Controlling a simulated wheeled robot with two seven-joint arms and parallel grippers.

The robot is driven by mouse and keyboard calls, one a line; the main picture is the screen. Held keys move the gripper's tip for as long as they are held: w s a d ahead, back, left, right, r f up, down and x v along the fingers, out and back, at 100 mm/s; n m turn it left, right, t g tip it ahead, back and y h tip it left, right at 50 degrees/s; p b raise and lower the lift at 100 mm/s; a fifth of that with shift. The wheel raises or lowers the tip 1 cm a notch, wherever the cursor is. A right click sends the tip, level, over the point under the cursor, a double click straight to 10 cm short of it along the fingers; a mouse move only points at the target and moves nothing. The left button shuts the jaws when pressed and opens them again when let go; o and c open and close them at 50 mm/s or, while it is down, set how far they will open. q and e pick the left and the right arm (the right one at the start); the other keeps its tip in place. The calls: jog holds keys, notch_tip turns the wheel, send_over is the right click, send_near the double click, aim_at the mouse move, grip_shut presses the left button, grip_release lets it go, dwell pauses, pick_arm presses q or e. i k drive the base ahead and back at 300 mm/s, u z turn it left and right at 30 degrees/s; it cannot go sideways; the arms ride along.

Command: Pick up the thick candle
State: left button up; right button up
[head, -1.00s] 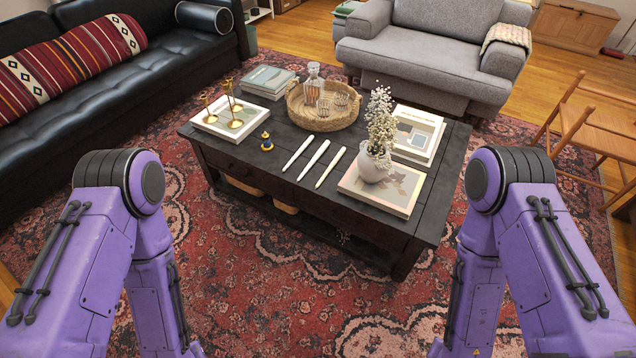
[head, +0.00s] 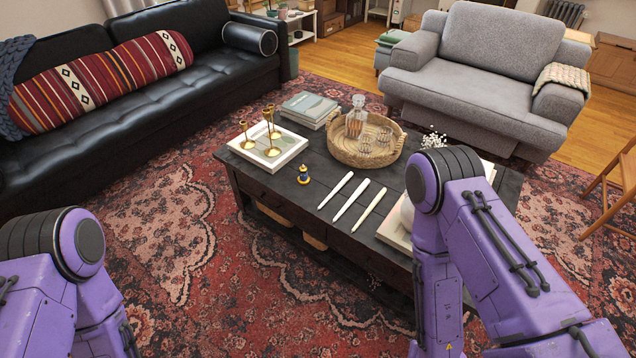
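Three white taper candles lie side by side on the dark wooden coffee table (head: 310,215): a left one (head: 335,189), a middle one (head: 351,200) and a right one (head: 369,209). The middle candle looks slightly thicker, but at this size I cannot be sure. All three lie flat and apart, and nothing touches them. Both of my purple arms show at the bottom of the head view, but neither gripper is in the picture. My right arm hides the table's right end.
Left of the candles are a small blue and gold figure (head: 303,175) and gold candle holders on a white tray (head: 293,150). Behind stand books (head: 309,108) and a wicker tray (head: 345,153) with a decanter. A black sofa (head: 150,110) and grey armchair (head: 480,65) surround the table.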

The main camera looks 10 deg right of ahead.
aim_at(367, 182)
jog(key=u, duration=0.05)
jog(key=i, duration=0.85)
jog(key=z, duration=0.95)
jog(key=i, duration=0.55)
jog(key=z, duration=0.7)
